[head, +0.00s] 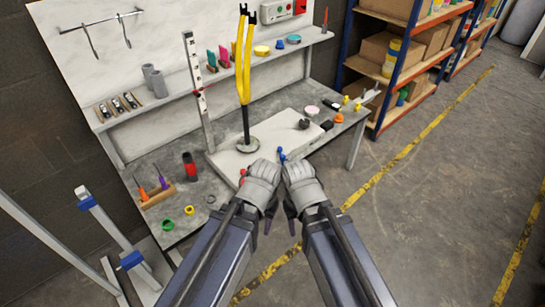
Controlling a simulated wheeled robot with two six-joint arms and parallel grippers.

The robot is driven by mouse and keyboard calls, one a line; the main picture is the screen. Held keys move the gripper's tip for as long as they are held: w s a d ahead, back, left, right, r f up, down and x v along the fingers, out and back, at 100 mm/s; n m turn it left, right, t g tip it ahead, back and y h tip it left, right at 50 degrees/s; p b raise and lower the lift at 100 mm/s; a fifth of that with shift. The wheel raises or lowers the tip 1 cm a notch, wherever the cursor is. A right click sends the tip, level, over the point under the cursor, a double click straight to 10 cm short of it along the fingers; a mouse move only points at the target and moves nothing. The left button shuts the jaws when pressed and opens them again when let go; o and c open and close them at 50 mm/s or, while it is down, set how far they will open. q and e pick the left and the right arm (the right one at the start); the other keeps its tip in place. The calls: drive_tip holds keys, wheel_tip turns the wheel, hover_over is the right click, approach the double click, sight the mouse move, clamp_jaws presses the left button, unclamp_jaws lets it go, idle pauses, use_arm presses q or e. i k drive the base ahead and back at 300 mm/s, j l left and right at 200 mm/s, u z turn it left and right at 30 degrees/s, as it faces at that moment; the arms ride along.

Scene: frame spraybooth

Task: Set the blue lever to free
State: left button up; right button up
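A small blue lever (282,155) stands at the front edge of the pale board (225,158) on the workbench, just beyond my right gripper. Its lower part is close to the gripper, and I cannot tell whether they touch. A small red knob or lever (242,174) shows at the board's front left, beside my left gripper. A yellow fork (243,62) stands upright on a black post with a round base on the board. My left gripper (267,222) and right gripper (291,222) are side by side at the bench's front edge. Their fingers are mostly hidden, and no held object shows.
A pink-topped round item (312,110), a black knob (304,124) and yellow and orange parts lie at the bench's right. A red-and-black bottle (190,166) and a wooden tool holder (158,194) stand left. A white upright ruler (198,90) rises behind. Blue-framed shelving (404,62) stands right; floor is open.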

sight(283, 157)
drive_tip(key=i+j+u, duration=0.1)
drive_tip(key=i+j, duration=0.2)
drive_tip(key=i+j+u, duration=0.1)
drive_tip(key=i+j, duration=0.15)
drive_tip(key=i, duration=0.25)
